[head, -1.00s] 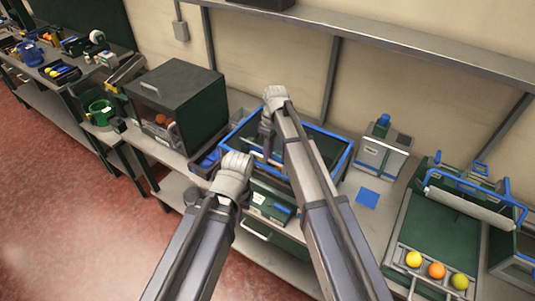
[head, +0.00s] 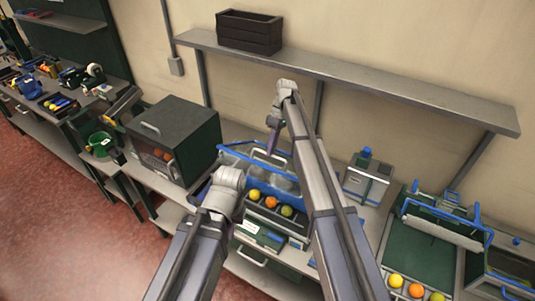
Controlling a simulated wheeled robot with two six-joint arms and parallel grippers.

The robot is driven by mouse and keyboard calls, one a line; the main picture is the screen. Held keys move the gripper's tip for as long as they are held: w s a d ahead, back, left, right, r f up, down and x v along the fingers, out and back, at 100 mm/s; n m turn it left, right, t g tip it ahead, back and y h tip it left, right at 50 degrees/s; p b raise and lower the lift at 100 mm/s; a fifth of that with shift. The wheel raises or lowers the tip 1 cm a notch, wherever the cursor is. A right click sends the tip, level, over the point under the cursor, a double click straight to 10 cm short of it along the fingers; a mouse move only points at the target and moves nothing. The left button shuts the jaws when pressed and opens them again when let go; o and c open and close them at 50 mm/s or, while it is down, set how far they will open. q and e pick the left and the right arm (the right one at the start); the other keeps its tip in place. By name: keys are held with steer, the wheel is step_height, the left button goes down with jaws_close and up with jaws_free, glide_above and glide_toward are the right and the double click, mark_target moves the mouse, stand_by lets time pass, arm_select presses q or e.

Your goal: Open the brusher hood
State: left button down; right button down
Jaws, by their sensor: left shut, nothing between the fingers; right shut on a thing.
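The brusher (head: 294,228) is the machine at the middle of the bench, with a yellow, an orange and a green fruit showing in a row at its front. Its blue-edged hood (head: 284,184) is raised and tilted up behind the fruit, with a pale handle near its top edge. My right gripper (head: 272,150) points down at the hood's top edge and is shut on the handle, though the contact is partly hidden. My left gripper (head: 225,186) is shut and empty, left of the brusher's front; its fingertips are mostly hidden behind its wrist.
A dark cabinet (head: 175,136) with a clear front stands left of the brusher. A grey box (head: 367,181) and a green tray machine (head: 420,255) with fruit stand to the right. A wall shelf (head: 390,90) with a dark crate (head: 249,32) runs above.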

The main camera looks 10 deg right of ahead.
steer(key=shift+w+d+r, duration=0.25)
steer(key=shift+w+d, duration=0.3)
steer(key=shift+w, duration=0.05)
steer(key=c, duration=1.3)
jaws_free()
steer(key=o, duration=0.4)
steer(key=shift+w+d+f, duration=0.2)
steer(key=shift+w+f, duration=0.05)
steer(key=shift+o, duration=0.3)
steer(key=shift+s+a+r, duration=0.1)
steer(key=shift+s+a, duration=0.05)
steer(key=shift+a, duration=0.1)
